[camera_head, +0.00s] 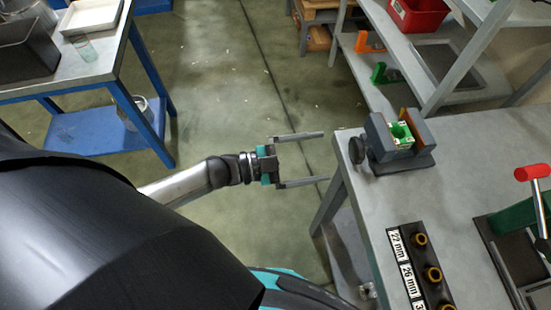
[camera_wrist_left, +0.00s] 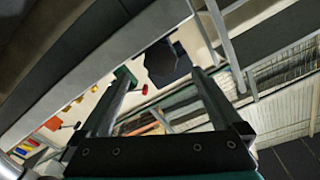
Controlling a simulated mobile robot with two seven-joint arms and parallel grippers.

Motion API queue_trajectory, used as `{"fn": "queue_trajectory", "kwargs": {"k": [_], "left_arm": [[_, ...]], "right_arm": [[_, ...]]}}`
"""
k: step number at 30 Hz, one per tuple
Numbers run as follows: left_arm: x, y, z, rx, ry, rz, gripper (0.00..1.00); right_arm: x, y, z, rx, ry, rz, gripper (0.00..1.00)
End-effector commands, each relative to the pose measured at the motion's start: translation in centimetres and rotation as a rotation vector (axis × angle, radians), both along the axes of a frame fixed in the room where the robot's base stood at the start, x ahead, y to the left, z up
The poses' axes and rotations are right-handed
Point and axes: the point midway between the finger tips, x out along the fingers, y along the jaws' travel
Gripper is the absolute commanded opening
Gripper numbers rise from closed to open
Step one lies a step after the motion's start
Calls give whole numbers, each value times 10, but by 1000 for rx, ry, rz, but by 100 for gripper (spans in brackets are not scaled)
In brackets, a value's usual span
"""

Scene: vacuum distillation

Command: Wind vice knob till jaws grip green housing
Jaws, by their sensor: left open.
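The grey vice (camera_head: 380,137) stands near the left edge of the right-hand table. Its dark round knob (camera_head: 357,150) faces left, at the table edge. The green housing (camera_head: 401,132) sits between the vice jaws; I cannot tell whether they touch it. My left gripper (camera_head: 326,157) is open and empty, fingers pointing right at the knob, a short gap short of it. In the left wrist view a dark faceted shape (camera_wrist_left: 168,63), probably the knob, shows beyond and between the open fingers (camera_wrist_left: 160,76). My right gripper is not in view.
A rack of labelled sockets (camera_head: 420,270) and a green device with a red-handled lever (camera_head: 533,173) are on the same table. A shelf with a red bin (camera_head: 418,14) stands behind. A blue-framed table (camera_head: 100,70) is at left. The floor between is clear.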

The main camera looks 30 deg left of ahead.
Motion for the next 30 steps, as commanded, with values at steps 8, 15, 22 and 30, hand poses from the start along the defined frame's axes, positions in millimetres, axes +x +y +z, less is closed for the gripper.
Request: {"fn": "queue_trajectory", "kwargs": {"k": [8,15,22,30], "left_arm": [[-12,16,0,1,1,1,100],[-21,30,0,2,1,0,100],[-31,43,0,2,1,0,100],[-42,58,0,2,0,0,100]], "right_arm": [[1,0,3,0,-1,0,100],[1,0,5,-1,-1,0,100],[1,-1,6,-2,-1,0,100],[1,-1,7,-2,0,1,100]]}}
